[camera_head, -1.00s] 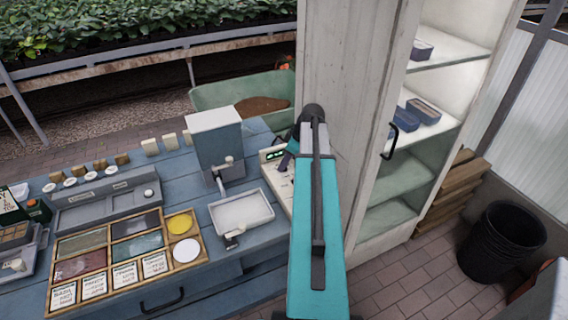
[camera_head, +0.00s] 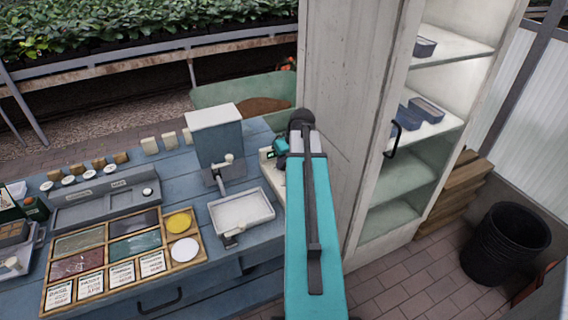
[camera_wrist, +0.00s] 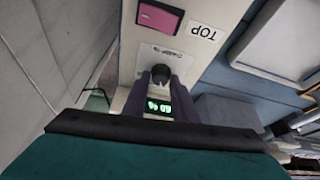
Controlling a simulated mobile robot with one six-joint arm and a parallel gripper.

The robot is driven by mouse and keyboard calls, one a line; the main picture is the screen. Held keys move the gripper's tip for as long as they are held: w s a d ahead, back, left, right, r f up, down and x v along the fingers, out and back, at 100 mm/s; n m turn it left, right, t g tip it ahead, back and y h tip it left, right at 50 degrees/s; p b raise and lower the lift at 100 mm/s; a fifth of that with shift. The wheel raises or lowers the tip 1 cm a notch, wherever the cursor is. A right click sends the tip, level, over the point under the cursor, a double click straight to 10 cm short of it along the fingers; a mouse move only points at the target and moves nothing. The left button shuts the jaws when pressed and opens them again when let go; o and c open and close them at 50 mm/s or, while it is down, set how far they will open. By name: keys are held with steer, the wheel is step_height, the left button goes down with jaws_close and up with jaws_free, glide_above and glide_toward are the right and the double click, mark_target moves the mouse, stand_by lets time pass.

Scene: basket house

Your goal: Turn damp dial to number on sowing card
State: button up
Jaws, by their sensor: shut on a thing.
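In the wrist view a cream panel (camera_wrist: 130,101) holds a dark round dial (camera_wrist: 161,74) with small lettering beside it. My gripper (camera_wrist: 162,82) is shut on this dial, one dark finger on each side. Between the fingers a small display (camera_wrist: 158,107) shows green digits that I cannot read surely. In the head view my arm hides most of the panel (camera_head: 267,168) and the dial. Several sowing cards (camera_head: 90,287) stand in a row at the front of a wooden tray; the first seems to say BASIL, but the small print is unreadable.
A pink square (camera_wrist: 160,17) and a TOP label (camera_wrist: 202,32) are on the panel. A grey dispenser (camera_head: 216,135) and white tray (camera_head: 241,210) stand left of my arm. A tall cabinet (camera_head: 345,100) rises close on the right, limiting room.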

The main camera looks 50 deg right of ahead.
steer(key=m, duration=0.2)
steer(key=m+h, duration=0.1)
steer(key=m, duration=0.1)
steer(key=shift+w+a+g+h, duration=0.1)
steer(key=shift+a+g+h, duration=0.1)
steer(key=shift+g+h, duration=0.1)
steer(key=shift+w+a+m+g+h+b, duration=0.1)
steer(key=shift+m+g+h+b, duration=0.15)
steer(key=shift+m, duration=0.85)
steer(key=shift+a+m+g+h+b, duration=0.15)
steer(key=shift+m+g, duration=0.2)
steer(key=shift+m, duration=0.75)
steer(key=shift+f, duration=0.1)
steer(key=o, duration=1)
steer(key=shift+d, duration=0.15)
steer(key=shift+r, duration=0.2)
